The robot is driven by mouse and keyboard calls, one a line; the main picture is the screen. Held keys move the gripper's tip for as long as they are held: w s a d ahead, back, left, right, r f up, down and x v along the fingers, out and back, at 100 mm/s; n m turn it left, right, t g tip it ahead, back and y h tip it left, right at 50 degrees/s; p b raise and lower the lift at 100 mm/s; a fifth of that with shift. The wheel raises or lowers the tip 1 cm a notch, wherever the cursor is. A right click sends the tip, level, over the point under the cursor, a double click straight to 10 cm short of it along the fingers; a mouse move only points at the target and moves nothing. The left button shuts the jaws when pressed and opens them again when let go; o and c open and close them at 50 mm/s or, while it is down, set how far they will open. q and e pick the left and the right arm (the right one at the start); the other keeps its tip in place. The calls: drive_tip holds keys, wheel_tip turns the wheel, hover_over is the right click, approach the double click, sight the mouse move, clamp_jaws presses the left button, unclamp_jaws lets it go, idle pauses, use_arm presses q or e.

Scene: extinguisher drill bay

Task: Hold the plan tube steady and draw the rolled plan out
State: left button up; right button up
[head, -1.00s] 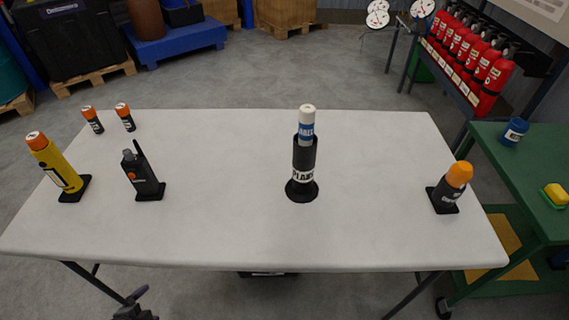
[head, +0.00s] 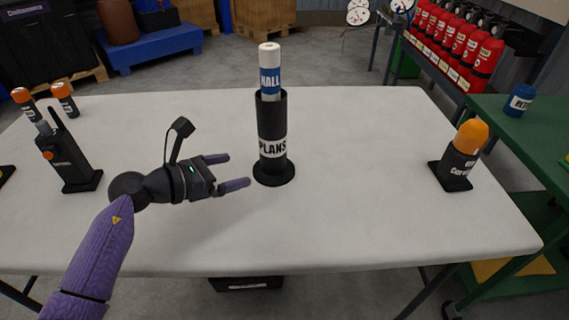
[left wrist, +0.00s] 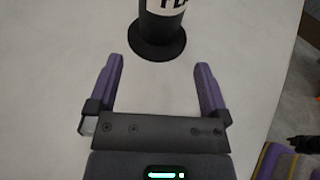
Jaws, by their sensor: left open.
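The black plan tube (head: 271,122) stands upright on a round base on the white table, with a white "PLANS" band. The rolled plan (head: 270,58), white with a blue "HALL" label, sticks up out of its top. My left gripper (head: 243,171) is open and empty just left of the tube's lower part, fingers pointing at it and not touching it. In the left wrist view the tube's base (left wrist: 156,40) lies beyond and between the open fingertips (left wrist: 160,65). The tube's upper part is cut off there. My right gripper does not show in the head view.
A black radio (head: 68,155) stands on the table's left side, with orange-capped cylinders (head: 64,98) behind it. An orange-topped beacon (head: 462,155) stands at the right. The white table (head: 370,200) is clear between tube and beacon. A green cart (head: 530,150) adjoins at the right.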

sight(263, 164)
use_arm(q)
drive_tip(key=b+x, duration=0.2)
drive_tip(key=x, duration=0.2)
drive_tip(key=b+x, duration=0.2)
drive_tip(key=x, duration=0.2)
drive_tip(key=shift+w+d+f+b, duration=0.2)
drive_tip(key=shift+f+b, duration=0.1)
drive_tip(key=shift+b, duration=0.1)
drive_tip(key=shift+w+d, duration=0.25)
drive_tip(key=shift+d, duration=0.05)
drive_tip(key=shift+r, duration=0.1)
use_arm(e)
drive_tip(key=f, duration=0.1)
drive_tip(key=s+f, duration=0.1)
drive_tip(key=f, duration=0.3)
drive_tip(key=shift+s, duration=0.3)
